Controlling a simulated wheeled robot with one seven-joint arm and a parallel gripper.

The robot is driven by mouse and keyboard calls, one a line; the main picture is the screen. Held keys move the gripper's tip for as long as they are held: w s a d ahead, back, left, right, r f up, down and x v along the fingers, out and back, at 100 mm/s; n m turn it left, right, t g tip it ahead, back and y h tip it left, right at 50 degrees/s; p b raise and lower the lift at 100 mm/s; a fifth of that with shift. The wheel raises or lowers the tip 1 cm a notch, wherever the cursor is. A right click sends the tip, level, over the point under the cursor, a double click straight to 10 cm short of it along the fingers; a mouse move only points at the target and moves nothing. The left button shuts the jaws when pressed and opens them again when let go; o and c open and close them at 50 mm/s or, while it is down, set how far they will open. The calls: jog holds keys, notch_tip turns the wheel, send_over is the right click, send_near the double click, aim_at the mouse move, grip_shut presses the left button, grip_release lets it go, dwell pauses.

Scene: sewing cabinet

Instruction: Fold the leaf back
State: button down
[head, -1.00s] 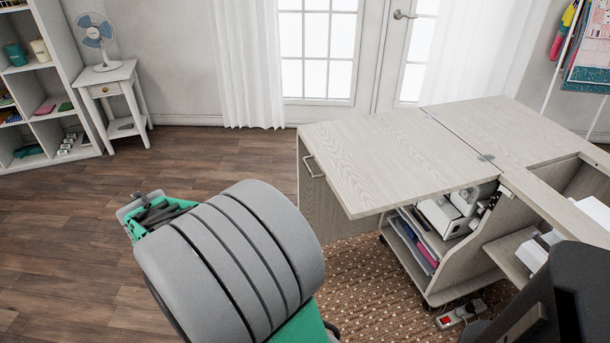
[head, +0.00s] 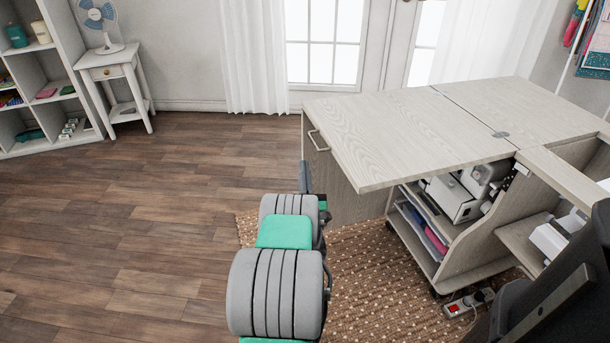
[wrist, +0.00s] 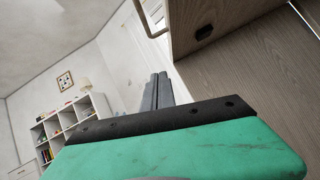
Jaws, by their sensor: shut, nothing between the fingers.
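The leaf (head: 400,130) is a pale wood-grain panel. It lies flat and level, unfolded to the left of the cabinet top (head: 530,110), with a hinge (head: 502,134) on the seam between them. A bar handle (head: 318,141) is below the leaf's left edge, on an upright panel (head: 345,190). My gripper (wrist: 158,90) is shut and empty. In the head view it is mostly hidden behind my wrist, low in front of the upright panel. In the wrist view the handle (wrist: 150,20) is just above the fingertips, apart from them, with wood surfaces to the right.
A sewing machine (head: 455,195) and shelves with coloured items sit in the open cabinet under the leaf. A power strip (head: 470,302) lies on the woven rug (head: 380,290). The wooden floor at left is clear. A small white table (head: 110,75) with a fan stands far left.

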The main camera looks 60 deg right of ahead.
jog(key=d+r+p, duration=0.1)
jog(key=d+r, duration=0.2)
jog(key=r, duration=0.3)
jog(key=shift+w+d+r, duration=0.25)
jog(key=shift+w+r, duration=0.05)
jog(key=shift+r, duration=0.1)
